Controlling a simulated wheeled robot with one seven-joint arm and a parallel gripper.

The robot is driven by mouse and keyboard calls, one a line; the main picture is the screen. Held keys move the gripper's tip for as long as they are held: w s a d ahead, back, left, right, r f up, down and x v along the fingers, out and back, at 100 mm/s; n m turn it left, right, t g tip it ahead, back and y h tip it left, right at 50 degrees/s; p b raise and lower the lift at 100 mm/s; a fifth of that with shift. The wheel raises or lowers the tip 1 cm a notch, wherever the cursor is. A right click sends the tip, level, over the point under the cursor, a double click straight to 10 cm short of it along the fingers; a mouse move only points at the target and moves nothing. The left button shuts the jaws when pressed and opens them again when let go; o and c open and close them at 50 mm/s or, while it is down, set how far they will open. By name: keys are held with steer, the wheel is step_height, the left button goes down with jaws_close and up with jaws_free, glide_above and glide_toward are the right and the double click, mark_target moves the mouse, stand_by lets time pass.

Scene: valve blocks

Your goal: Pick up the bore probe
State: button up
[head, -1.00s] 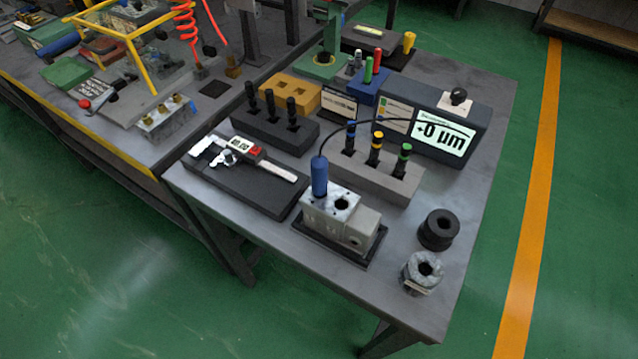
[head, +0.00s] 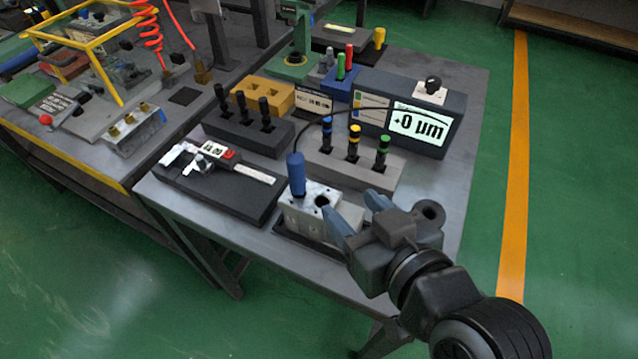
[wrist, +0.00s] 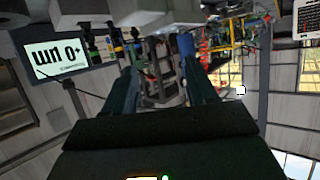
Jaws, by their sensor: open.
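The bore probe (head: 296,174) has a blue cylindrical handle and stands upright in the pale metal valve block (head: 299,217). A thin black cable arcs from its top toward the gauge box (head: 456,110), whose display reads +0 µm. My gripper (head: 354,211) is open and empty, to the right of the probe and apart from it, by the right part of the block, which it partly hides. In the wrist view the scene is upside down; the blue handle (wrist: 186,45) shows beyond the right finger, and my gripper (wrist: 162,78) has its fingers spread.
A grey stand (head: 372,178) with probes ringed blue, yellow and green stands behind the block. A caliper (head: 218,160) lies on a dark slab at left. A black ring (head: 431,211) sits behind my wrist. Bare tabletop is at the right edge.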

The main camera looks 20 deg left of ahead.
steer(key=n+g+y, duration=0.1)
steer(key=n+g, duration=0.1)
glide_toward(290, 159)
steer(key=w+a+f, duration=0.2)
steer(key=f, duration=0.1)
steer(key=shift+w+a, duration=0.25)
steer(key=shift+a, duration=0.15)
steer(key=shift+p+x, duration=0.35)
steer(key=shift+x, duration=3.5)
steer(key=shift+w, duration=0.1)
steer(key=shift+c, duration=0.5)
steer(key=shift+r, duration=0.1)
jaws_close()
